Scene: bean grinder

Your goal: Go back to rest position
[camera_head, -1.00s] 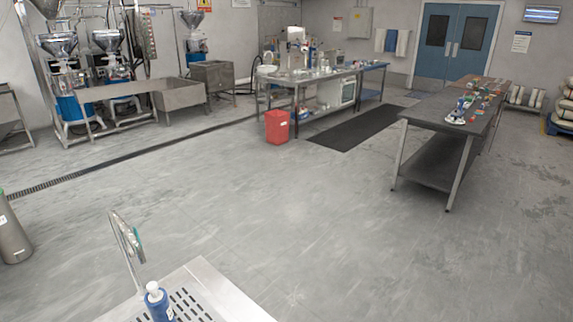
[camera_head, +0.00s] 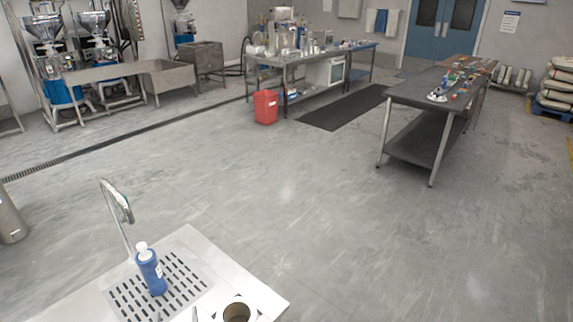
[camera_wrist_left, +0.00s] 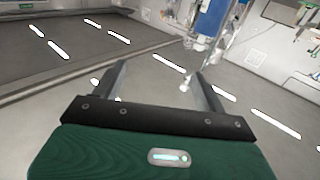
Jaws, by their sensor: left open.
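My left gripper shows best in the left wrist view (camera_wrist_left: 160,78). The rest of that arm is out of frame. My right gripper is in neither view.
On the counter stand a blue bottle (camera_head: 150,272), a tap (camera_head: 118,205) and a round, brown-lined opening (camera_head: 237,312), partly cut off. A dark table (camera_head: 420,100), a long workbench (camera_head: 290,60) and a red bin (camera_head: 265,106) stand farther off. The middle floor is clear.

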